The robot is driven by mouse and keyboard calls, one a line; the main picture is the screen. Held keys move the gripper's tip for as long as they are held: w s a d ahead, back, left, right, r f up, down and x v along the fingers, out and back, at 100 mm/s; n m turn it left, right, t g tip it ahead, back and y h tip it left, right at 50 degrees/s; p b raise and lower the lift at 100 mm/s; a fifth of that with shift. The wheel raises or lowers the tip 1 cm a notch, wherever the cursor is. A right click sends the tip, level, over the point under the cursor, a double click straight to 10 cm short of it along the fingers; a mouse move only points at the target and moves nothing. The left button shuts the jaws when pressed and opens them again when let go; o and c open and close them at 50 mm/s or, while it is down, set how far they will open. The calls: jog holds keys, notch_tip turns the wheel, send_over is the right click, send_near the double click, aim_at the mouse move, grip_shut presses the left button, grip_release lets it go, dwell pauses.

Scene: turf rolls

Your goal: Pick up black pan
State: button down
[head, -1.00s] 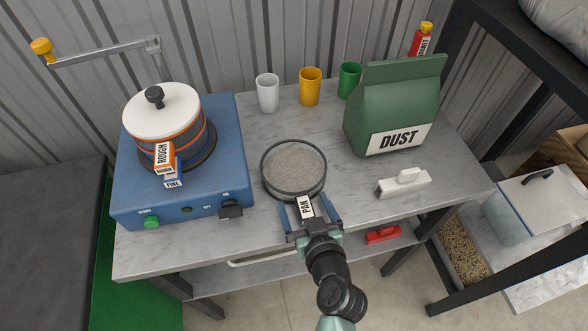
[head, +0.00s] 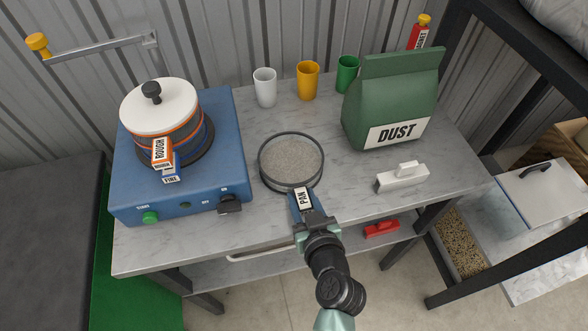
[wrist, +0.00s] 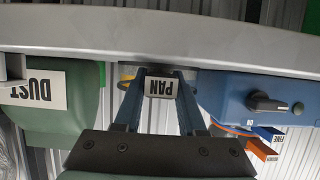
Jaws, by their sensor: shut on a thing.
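The black pan (head: 262,178) is a round, dark-rimmed pan with grey grainy material inside. It is at the middle of the worktable, right of the blue stove. Its handle points toward me and bears a white PAN label (head: 303,198). My gripper (head: 304,206) is shut on the handle from the near side. In the wrist view, which looks upside down, the label (wrist: 160,87) sits between the two blue fingers of my gripper (wrist: 159,84). I cannot tell whether the pan touches the tabletop.
The blue stove (head: 140,190) bears a white-lidded pot (head: 160,112). The green DUST bag (head: 395,95) and a white block (head: 403,177) are to the right. Several cups, including a yellow one (head: 308,81), stand at the back. A red block (head: 381,229) is on the lower shelf.

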notch_tip(320, 180, up, 10)
jog(key=shift+r+p, duration=0.1)
jog(key=shift+p, duration=0.55)
